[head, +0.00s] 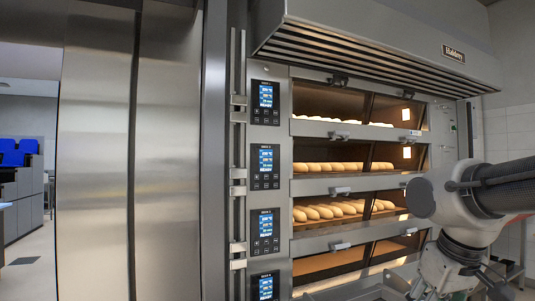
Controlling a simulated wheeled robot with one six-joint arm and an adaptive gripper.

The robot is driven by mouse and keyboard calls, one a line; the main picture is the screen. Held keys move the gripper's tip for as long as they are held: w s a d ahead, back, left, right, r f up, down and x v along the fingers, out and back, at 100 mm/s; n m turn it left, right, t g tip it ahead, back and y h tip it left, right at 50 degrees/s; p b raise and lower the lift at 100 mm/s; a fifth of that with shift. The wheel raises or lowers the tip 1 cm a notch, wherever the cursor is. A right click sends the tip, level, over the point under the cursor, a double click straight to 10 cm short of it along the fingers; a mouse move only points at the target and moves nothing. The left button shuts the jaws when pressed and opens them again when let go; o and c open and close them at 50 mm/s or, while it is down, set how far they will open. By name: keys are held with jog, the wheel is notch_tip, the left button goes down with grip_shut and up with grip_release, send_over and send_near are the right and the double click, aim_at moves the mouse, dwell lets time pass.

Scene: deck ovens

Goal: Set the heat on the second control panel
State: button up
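The deck oven has a column of dark control panels left of its glass doors. The second control panel from the top (265,162) has a lit blue screen with small buttons below it; its readings are too small to tell for sure. My arm (480,210) reaches in at the lower right, in front of the right end of the oven, well apart from the panels. My gripper's fingertips do not show; the arm runs out of the picture at the bottom right.
Similar panels sit above (265,103) and below (265,232), with another at the bottom edge (265,287). Door handles (340,190) stick out from the decks, which hold loaves. A hood (375,45) overhangs the top. A steel cabinet (95,160) stands left.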

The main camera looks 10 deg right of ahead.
dwell(0.3)
grip_shut()
dwell(1.2)
